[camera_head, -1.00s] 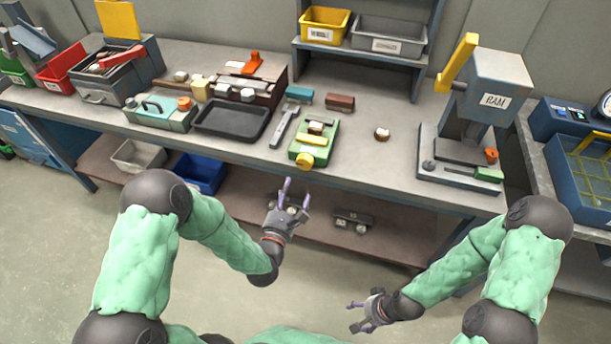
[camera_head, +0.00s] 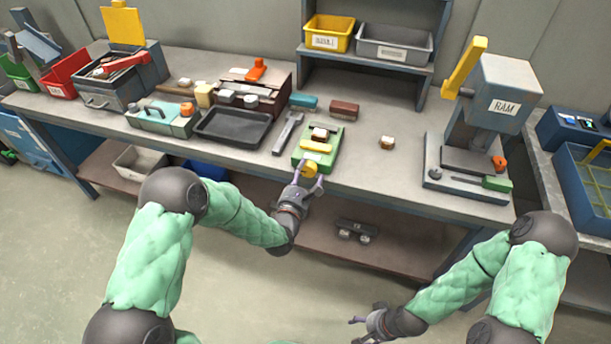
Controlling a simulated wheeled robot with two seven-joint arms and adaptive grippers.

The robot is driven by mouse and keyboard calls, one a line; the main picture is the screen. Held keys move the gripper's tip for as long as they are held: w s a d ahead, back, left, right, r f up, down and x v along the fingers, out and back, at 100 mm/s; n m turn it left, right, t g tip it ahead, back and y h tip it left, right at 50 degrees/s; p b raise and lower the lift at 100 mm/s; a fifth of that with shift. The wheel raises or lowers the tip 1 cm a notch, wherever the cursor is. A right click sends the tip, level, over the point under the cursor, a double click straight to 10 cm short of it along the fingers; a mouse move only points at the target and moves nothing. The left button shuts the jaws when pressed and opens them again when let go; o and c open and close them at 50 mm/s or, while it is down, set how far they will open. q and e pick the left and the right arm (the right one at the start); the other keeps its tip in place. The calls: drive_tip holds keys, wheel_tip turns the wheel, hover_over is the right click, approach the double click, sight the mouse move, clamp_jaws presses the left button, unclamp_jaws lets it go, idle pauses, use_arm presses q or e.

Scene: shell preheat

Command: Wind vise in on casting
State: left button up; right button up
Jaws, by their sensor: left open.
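The green vise (camera_head: 302,158) sits at the front edge of the bench, with a yellow round knob (camera_head: 311,169) on its front. A small casting (camera_head: 319,134), brown and whitish, sits in the vise behind a yellow bar (camera_head: 316,146). My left gripper (camera_head: 309,184) is open at the knob, with its purple fingers on either side of the knob's lower part. I cannot tell whether the fingers touch it. My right gripper (camera_head: 360,331) is low in front of the bench, away from everything, with its fingers apart and empty.
A hammer-like tool (camera_head: 287,133) lies left of the vise, beside a black tray (camera_head: 233,127). The RAM press (camera_head: 503,95) stands farther right.

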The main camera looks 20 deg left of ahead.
use_arm(q)
drive_tip(key=c, duration=1.1)
